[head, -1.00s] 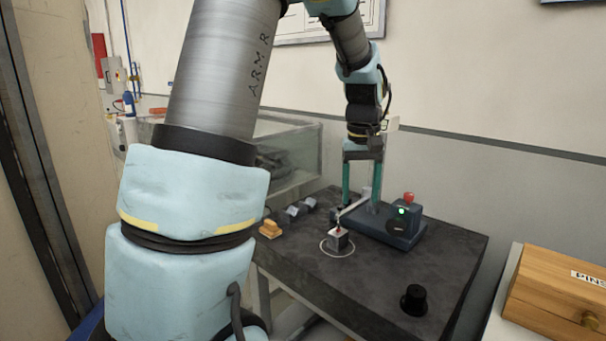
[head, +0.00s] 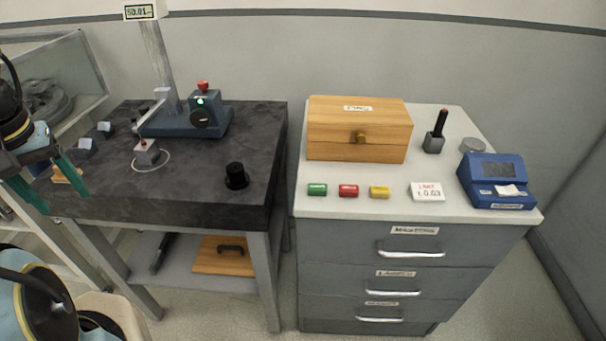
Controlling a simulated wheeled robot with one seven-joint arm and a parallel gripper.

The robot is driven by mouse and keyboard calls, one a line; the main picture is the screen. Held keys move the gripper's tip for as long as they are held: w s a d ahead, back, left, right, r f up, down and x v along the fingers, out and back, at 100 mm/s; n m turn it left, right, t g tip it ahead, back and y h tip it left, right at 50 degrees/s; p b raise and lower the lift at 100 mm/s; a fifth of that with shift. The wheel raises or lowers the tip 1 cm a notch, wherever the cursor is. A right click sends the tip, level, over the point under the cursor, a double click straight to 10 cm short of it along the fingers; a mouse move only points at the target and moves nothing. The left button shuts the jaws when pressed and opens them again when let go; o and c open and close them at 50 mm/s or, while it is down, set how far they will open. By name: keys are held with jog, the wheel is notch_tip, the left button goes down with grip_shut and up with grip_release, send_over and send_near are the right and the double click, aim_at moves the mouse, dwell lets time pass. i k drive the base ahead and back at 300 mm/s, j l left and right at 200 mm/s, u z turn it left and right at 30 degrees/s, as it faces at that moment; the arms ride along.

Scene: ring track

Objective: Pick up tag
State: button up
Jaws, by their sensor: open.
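No single item is plainly marked as the tag. On the white cabinet top lie a green tag-like piece (head: 317,190), a red one (head: 348,191) and a yellow one (head: 380,192), in a row. A white card (head: 427,191) reading "LIMIT ± 0.03" stands to their right. My gripper (head: 63,203) is at the far left by the dark table's left edge.
The dark stone table (head: 200,185) bears a gauge stand (head: 185,120), a small metal block (head: 146,152) in a white circle and a black knob (head: 236,176). A wooden box (head: 358,140) and a black-handled stamp (head: 434,135) stand behind the coloured pieces.

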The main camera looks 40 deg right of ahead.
aim_at(313, 188)
jog(key=i+j+z, duration=0.15)
jog(key=j+z, duration=0.25)
jog(key=i+j+z, duration=0.1)
jog(key=j+z, duration=0.15)
jog(key=z, duration=0.15)
jog(key=j+z, duration=0.4)
jog(key=i, duration=0.05)
